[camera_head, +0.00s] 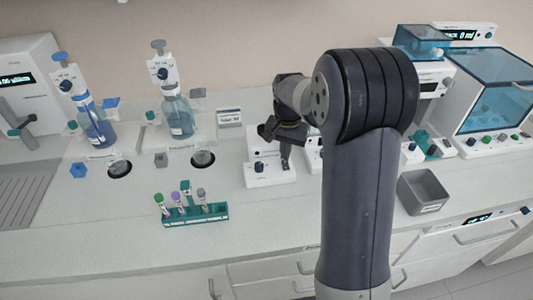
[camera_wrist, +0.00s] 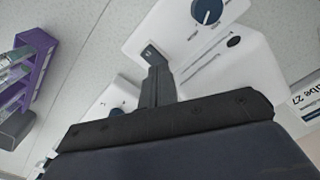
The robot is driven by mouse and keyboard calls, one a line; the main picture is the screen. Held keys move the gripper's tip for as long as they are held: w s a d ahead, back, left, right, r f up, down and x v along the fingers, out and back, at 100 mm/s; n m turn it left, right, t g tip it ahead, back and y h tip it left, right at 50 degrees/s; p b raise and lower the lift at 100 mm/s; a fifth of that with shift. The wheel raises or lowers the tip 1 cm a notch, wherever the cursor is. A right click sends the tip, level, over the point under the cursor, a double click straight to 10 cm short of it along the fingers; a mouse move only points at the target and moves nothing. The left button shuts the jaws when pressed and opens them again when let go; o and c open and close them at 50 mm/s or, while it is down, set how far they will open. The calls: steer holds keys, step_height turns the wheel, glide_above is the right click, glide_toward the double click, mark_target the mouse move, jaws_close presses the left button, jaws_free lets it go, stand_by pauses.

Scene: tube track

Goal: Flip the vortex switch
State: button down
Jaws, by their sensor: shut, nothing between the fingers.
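A white device with a dark blue knob (camera_wrist: 207,10) fills the upper middle of the wrist view; I take it to be the vortex mixer. A small dark switch (camera_wrist: 150,52) sits on its face, left of the knob. My gripper (camera_wrist: 154,72) is shut and empty, its fingertips right by the switch. I cannot tell whether they touch it. In the head view a white device (camera_head: 262,174) stands on the bench below my gripper (camera_head: 286,162), partly hidden by it. The switch cannot be made out there.
A second white device (camera_wrist: 112,103) with a knob is close left of my fingers. A purple rack (camera_wrist: 36,62) is farther left. In the head view, a teal tube rack (camera_head: 194,215) stands left and a grey bin (camera_head: 423,190) right. Bare bench lies in front.

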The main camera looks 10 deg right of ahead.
steer(key=shift+f+b, duration=0.5)
steer(key=shift+f, duration=0.3)
stand_by(0.4)
steer(key=shift+r+p, duration=2.85)
steer(key=shift+r, duration=0.75)
steer(key=shift+f, duration=0.15)
